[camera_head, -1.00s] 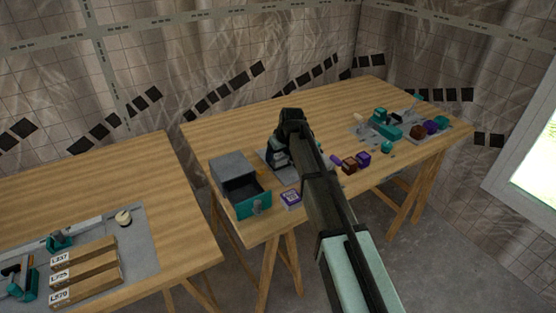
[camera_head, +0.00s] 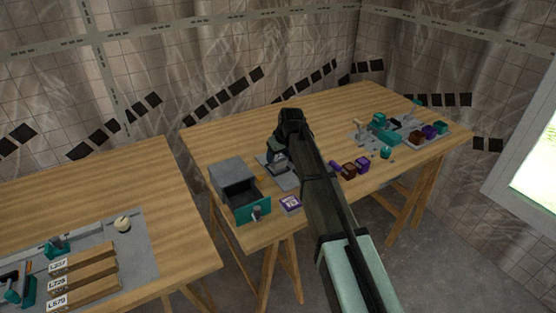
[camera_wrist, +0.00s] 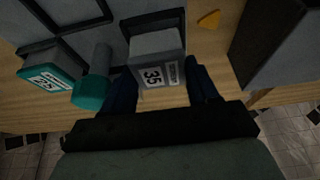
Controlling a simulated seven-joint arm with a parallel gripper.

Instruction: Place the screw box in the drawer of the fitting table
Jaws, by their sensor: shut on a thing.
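My gripper (camera_wrist: 161,85) is shut on a grey box (camera_wrist: 156,60) with a white label reading 35; its small print is too blurred to read. One dark finger shows on each side of the box. In the head view the gripper (camera_head: 278,152) is over the fitting table (camera_head: 320,110), by a grey tray, and the arm hides part of the area. The drawer unit (camera_head: 232,171) stands at the table's near left corner. Its teal-fronted drawer (camera_head: 254,209) is pulled open, with a dark interior. The drawer lies left of and nearer than the gripper.
A purple box with a white label (camera_head: 290,205) lies right of the drawer front. A teal labelled box (camera_wrist: 48,78) and a teal-ended grey part (camera_wrist: 92,88) are left of the held box. A small orange wedge (camera_wrist: 208,19) lies right. Several brown and purple boxes (camera_head: 349,169) sit farther right.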

